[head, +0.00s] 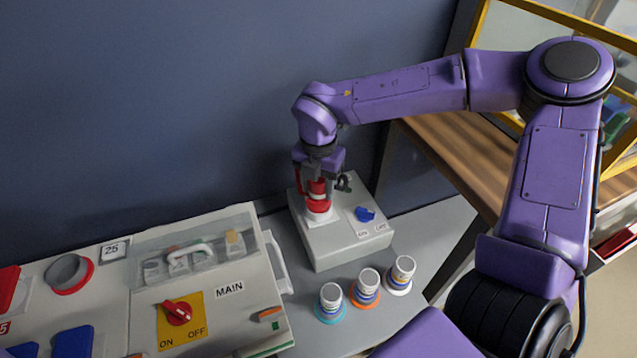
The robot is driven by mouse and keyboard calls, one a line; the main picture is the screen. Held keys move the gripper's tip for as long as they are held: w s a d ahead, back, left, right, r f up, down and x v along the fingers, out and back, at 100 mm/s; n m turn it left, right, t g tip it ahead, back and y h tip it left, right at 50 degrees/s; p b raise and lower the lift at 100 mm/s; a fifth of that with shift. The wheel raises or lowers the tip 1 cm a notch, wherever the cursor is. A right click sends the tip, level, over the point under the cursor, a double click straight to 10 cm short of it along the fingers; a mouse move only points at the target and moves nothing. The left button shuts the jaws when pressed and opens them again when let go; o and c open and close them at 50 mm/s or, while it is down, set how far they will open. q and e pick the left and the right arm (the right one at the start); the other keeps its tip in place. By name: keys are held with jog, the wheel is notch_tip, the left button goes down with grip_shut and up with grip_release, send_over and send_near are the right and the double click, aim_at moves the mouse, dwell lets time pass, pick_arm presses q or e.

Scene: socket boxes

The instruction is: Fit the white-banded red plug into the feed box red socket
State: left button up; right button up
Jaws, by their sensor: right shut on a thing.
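The red plug (317,187) with a white band is in the jaws of my right gripper (320,180), which points down over the feed box. The plug stands about upright at the red socket (318,206) on the feed box (345,250). The plug's lower end meets the socket ring in the picture; I cannot tell how deep it sits. The gripper fingers partly hide the plug's top. My left gripper is not in view.
A large MAIN panel (228,312) with a red rotary switch fills the left. A blue wall is behind; a wooden surface (460,150) lies right.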

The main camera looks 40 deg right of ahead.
jog(key=shift+f+b, duration=0.35)
jog(key=shift+f, duration=0.3)
jog(key=o, duration=1.1)
jog(key=shift+r, duration=0.1)
jog(key=shift+o, duration=0.2)
notch_tip(320, 180, up, 11)
jog(key=shift+f+p, duration=0.1)
jog(key=shift+p, duration=0.95)
notch_tip(320, 180, up, 7)
jog(key=p, duration=0.5)
jog(key=shift+f+p, duration=0.15)
jog(key=shift+p, duration=0.2)
